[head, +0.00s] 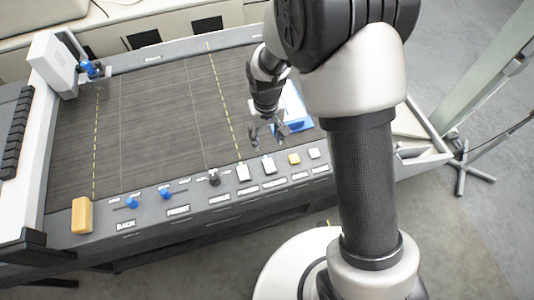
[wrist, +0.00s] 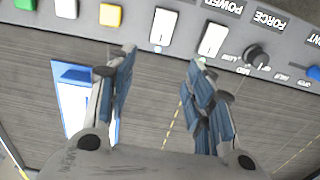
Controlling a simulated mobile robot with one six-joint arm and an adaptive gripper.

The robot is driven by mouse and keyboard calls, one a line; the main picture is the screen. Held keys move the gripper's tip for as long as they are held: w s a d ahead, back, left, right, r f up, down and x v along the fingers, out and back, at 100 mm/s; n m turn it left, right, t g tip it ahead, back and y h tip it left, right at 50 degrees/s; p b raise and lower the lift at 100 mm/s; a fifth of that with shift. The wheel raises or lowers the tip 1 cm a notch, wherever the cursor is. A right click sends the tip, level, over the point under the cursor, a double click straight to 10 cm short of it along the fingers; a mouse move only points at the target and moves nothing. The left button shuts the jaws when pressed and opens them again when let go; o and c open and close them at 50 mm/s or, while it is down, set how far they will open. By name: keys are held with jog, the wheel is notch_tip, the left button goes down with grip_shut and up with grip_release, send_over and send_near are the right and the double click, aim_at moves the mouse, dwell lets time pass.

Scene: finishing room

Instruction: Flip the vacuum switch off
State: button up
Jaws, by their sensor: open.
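Two white rocker switches sit side by side on the grey control panel. One (wrist: 212,38) has the POWER label beside it and also shows in the head view (head: 243,172). The other (wrist: 161,28) is between it and the yellow button, also in the head view (head: 268,164). Its label is cut off in the wrist view and too small to read in the head view, so I cannot confirm which is the vacuum switch, or its position. My gripper (wrist: 162,58) is open and empty, over the bed edge near the panel; it also shows in the head view (head: 267,136).
A black FORCE dial (head: 214,177) and blue FRONT (head: 166,193) and BACK (head: 131,202) knobs are to the left. A yellow button (head: 294,158) and a white button (head: 314,153) are to the right. A blue-and-white item (head: 294,108) lies on the dark bed (head: 150,120).

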aim_at(267, 159)
notch_tip(267, 159, down, 12)
jog(key=shift+r+b, duration=0.15)
jog(key=shift+b, duration=0.4)
jog(key=shift+c, duration=0.2)
